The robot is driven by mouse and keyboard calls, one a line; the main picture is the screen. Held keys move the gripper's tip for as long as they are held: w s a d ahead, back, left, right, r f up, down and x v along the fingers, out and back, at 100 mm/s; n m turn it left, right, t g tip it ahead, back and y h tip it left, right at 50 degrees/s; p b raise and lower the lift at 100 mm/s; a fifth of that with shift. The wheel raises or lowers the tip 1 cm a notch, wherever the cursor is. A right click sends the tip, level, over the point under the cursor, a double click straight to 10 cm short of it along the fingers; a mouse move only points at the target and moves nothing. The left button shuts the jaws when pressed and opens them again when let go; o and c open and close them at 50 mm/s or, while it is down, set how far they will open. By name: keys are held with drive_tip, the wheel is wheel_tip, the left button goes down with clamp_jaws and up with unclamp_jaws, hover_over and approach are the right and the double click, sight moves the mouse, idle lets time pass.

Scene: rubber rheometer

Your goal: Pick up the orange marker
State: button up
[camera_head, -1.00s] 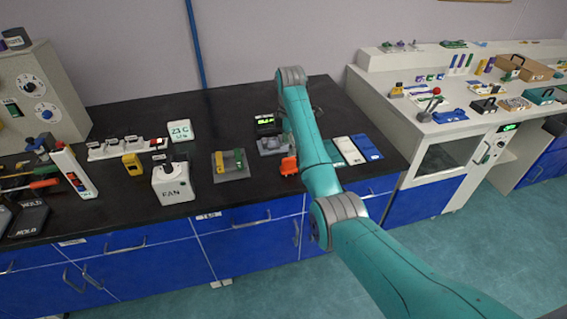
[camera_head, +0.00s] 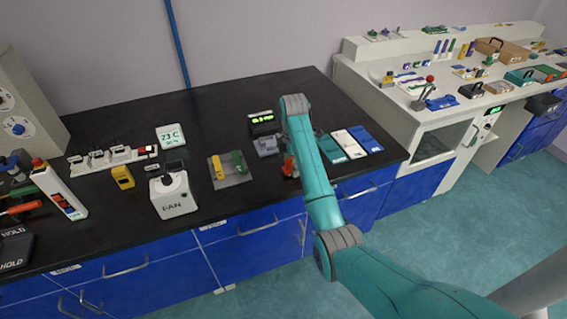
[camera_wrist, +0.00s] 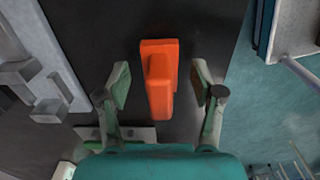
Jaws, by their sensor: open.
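The orange marker (camera_wrist: 160,78) is a blocky orange piece with a wider end at the top in the wrist view. It lies on the black bench top, close to the front edge. In the head view the orange marker (camera_head: 289,166) shows only partly beside my arm. My gripper (camera_wrist: 161,84) is open, with one finger on each side of the marker and a visible gap on both sides. I cannot tell how high the fingertips are above the bench. In the head view my arm hides most of the gripper.
A grey fixture (camera_head: 266,145) stands just left of the marker, and a small lit display (camera_head: 262,121) behind it. Green, white and blue flat pads (camera_head: 349,144) lie to the right. A grey plate (camera_head: 236,177) with yellow and green parts is further left. The black bench (camera_head: 225,130) is clear behind.

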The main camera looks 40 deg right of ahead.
drive_tip(key=shift+f, duration=0.1)
clamp_jaws()
idle(0.4)
